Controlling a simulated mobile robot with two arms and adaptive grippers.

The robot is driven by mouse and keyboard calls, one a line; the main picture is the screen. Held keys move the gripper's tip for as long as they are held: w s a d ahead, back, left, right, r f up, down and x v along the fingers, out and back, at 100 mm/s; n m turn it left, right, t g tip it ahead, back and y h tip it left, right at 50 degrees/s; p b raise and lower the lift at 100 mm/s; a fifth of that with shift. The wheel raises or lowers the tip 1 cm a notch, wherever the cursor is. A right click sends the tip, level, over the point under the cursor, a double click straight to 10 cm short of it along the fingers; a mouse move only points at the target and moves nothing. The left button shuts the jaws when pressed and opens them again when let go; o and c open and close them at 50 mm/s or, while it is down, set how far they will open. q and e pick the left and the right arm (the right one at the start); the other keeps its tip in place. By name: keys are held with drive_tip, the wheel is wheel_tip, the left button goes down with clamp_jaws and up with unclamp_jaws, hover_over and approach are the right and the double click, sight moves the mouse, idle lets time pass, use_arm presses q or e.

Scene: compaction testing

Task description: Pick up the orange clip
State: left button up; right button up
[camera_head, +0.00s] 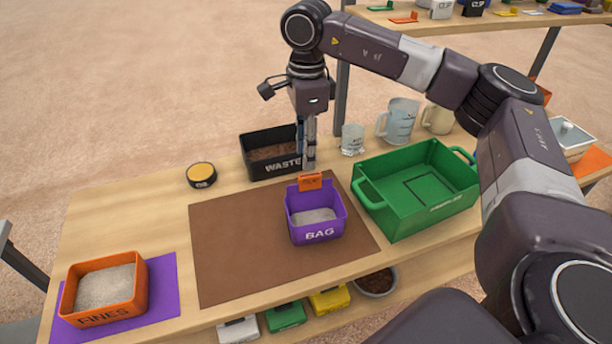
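An orange clip (311,182) stands at the back rim of the purple bin marked BAG (317,233), which holds grey granular material. My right gripper (309,168) points straight down, with its fingertips at the top edge of the clip. The fingers look close together from this angle. I cannot tell whether they are closed on the clip or just above or behind it. My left gripper is not in view.
The bin stands on a brown mat (225,250). Close by are a black WASTE bin (262,170) and a green tray (425,205). An orange FINES bin (135,302) stands at the left. The mat's left part is clear.

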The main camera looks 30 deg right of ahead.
sight(310, 175)
drive_tip(key=shift+s+d+f, duration=0.1)
drive_tip(key=shift+d+f, duration=0.1)
drive_tip(key=shift+d, duration=0.05)
drive_tip(key=f+p, duration=0.1)
drive_tip(key=f, duration=0.1)
drive_tip(key=f+p, duration=0.1)
drive_tip(key=f, duration=0.3)
drive_tip(key=shift+s+d+f+p, duration=0.15)
drive_tip(key=shift+s+p, duration=0.1)
drive_tip(key=shift+p, duration=0.15)
drive_tip(key=shift+f, duration=0.45)
clamp_jaws()
